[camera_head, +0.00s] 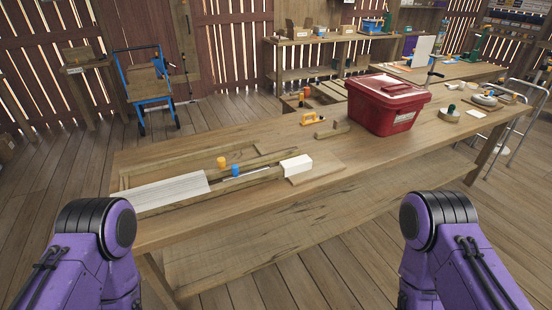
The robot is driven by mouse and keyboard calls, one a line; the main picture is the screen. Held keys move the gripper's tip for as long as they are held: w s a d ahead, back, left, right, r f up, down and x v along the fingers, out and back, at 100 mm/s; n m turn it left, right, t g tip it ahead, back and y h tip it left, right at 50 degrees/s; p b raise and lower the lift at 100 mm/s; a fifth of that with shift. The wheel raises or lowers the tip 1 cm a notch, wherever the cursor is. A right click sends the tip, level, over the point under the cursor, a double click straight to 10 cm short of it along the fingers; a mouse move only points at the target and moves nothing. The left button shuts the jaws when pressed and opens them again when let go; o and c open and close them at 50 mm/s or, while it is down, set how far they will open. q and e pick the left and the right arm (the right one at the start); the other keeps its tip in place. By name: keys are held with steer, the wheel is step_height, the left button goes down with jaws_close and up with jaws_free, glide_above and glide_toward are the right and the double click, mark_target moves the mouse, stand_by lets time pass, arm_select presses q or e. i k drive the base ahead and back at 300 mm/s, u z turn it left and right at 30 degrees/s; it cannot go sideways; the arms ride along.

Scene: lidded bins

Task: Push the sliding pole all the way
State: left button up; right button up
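A wooden fixture (245,184) with long rails lies on the workbench (330,190), left of its middle. A long white piece (165,191) covers the fixture's left end. A white block (296,165) sits at its right end on a flat board. Between them run a dark slot and a thin light rod, with a blue knob (235,170) and a yellow knob (221,162) standing up. Which part is the sliding pole I cannot tell for sure. Only upper links of my two purple arms show at the bottom; neither gripper is in view, and nothing visible touches the fixture.
A red lidded bin (387,104) stands on the bench to the right. Small wooden pieces (332,130) and a yellow tool (314,119) lie left of it. A tape roll (449,114) lies farther right. A blue cart (146,85) stands behind on the floor.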

mark_target(223, 170)
steer(key=z, duration=0.9)
steer(key=i, duration=0.95)
steer(key=u, duration=0.95)
